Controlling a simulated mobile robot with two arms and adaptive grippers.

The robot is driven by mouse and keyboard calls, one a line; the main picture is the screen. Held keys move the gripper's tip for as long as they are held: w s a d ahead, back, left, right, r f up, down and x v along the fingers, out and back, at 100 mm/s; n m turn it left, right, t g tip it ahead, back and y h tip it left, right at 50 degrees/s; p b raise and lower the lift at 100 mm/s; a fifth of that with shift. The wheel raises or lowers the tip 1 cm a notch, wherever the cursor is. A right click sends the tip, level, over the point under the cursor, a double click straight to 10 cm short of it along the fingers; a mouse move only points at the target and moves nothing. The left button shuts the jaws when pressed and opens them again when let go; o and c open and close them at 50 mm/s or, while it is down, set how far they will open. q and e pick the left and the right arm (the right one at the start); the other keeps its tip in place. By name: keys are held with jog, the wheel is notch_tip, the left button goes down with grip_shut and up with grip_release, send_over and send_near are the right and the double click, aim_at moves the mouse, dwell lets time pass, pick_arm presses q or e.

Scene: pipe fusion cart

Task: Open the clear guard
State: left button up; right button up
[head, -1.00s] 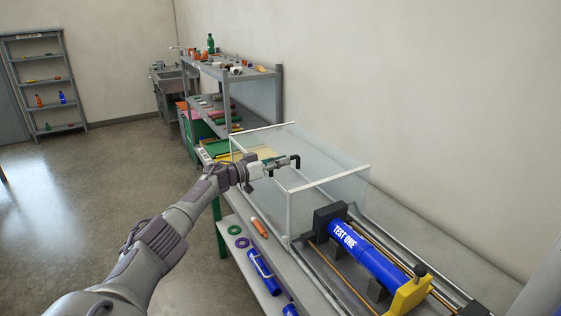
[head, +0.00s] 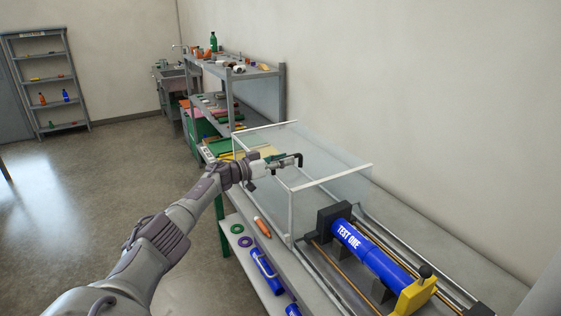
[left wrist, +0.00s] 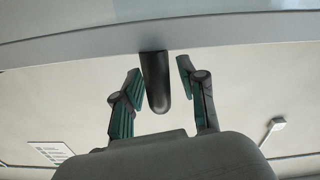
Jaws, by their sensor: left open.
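The clear guard (head: 331,177) is a see-through box with a white frame, sitting shut over the left part of the cart's bed. A black handle (head: 299,160) sticks up at its top near the front edge. My left gripper (head: 287,161) is at this handle, reaching over the guard's near side. In the left wrist view the black handle (left wrist: 156,84) stands between the two open fingers of the left gripper (left wrist: 160,70). A gap shows on each side of it, and the guard's edge runs above. My right gripper is not in view.
A blue pipe marked TEST ONE (head: 365,250) lies in the fusion machine, right of the guard, beside a yellow part (head: 412,297). A lower shelf (head: 251,267) holds rings and blue tools. A wall stands behind the cart. Open floor lies at left.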

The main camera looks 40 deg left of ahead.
pick_arm(q)
jog(key=v, duration=1.2)
dwell(0.4)
jog(key=s+d+f+n+g+y+b, duration=0.1)
jog(key=s+d+f+y, duration=0.15)
jog(key=f, duration=1.45)
jog(key=s+d+f+n+g+y+b, duration=0.15)
jog(key=s+f+y, duration=0.25)
jog(key=f, duration=1.3)
jog(key=s+d+f+g+y, duration=0.15)
jog(key=s+d+f, duration=0.25)
jog(key=s+f, duration=0.45)
jog(key=s+d+f+g, duration=0.35)
jog(key=s+f, duration=0.25)
jog(key=f, duration=0.5)
jog(key=s+d+f+m+g, duration=0.1)
jog(key=s+d+f, duration=0.4)
jog(key=s, duration=0.5)
jog(key=s+d+f+m+g, duration=0.1)
jog(key=s+d+f+g, duration=0.3)
jog(key=s+d, duration=0.5)
jog(key=s+d+f+m+g+h+b, duration=0.1)
jog(key=s+d+f+g, duration=0.2)
jog(key=s, duration=0.9)
jog(key=d+f, duration=0.3)
jog(key=d, duration=0.2)
jog(key=shift+s+f, duration=0.35)
jog(key=shift+s, duration=0.05)
